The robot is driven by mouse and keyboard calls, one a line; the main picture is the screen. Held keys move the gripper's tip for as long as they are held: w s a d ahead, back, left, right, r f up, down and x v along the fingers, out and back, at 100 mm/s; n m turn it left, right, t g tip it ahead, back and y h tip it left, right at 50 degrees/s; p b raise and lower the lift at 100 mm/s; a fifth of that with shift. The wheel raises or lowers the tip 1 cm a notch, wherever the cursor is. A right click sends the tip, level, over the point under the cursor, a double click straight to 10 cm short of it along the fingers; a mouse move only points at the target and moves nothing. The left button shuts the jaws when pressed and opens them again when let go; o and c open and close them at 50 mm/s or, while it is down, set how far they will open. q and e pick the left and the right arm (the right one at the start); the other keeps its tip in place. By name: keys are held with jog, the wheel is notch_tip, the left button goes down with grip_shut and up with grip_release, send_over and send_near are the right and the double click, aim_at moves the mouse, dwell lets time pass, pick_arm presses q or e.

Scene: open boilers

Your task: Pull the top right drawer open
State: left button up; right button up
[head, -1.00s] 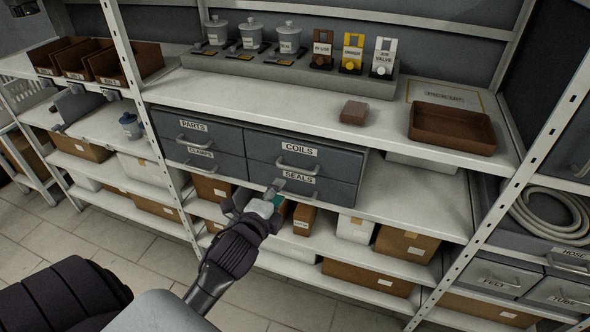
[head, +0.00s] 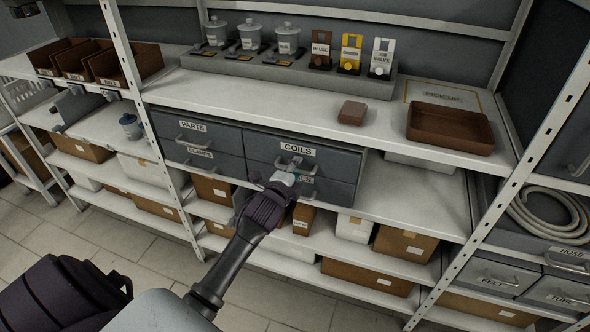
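The grey drawer unit has a top right drawer labelled COILS (head: 335,160), which is shut flush with the front. Its bar handle (head: 292,160) is partly behind my gripper's tips. Below it is the SEALS drawer (head: 335,191), also shut, its label and handle mostly covered by my gripper. My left gripper (head: 293,172) reaches up from below, its fingertips at or just in front of the COILS handle. I cannot tell whether they touch it, or whether the fingers are open or shut. My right gripper is not in view.
The PARTS drawer (head: 192,134) and the drawer beneath it are shut on the left. A small brown box (head: 352,112) and a brown tray (head: 450,127) stand on the shelf above. Cartons (head: 405,244) fill the lower shelves. White uprights flank the bay.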

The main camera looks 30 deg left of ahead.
pick_arm(q)
grip_shut()
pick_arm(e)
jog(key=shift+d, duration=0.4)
pick_arm(q)
jog(key=shift+s, duration=0.1)
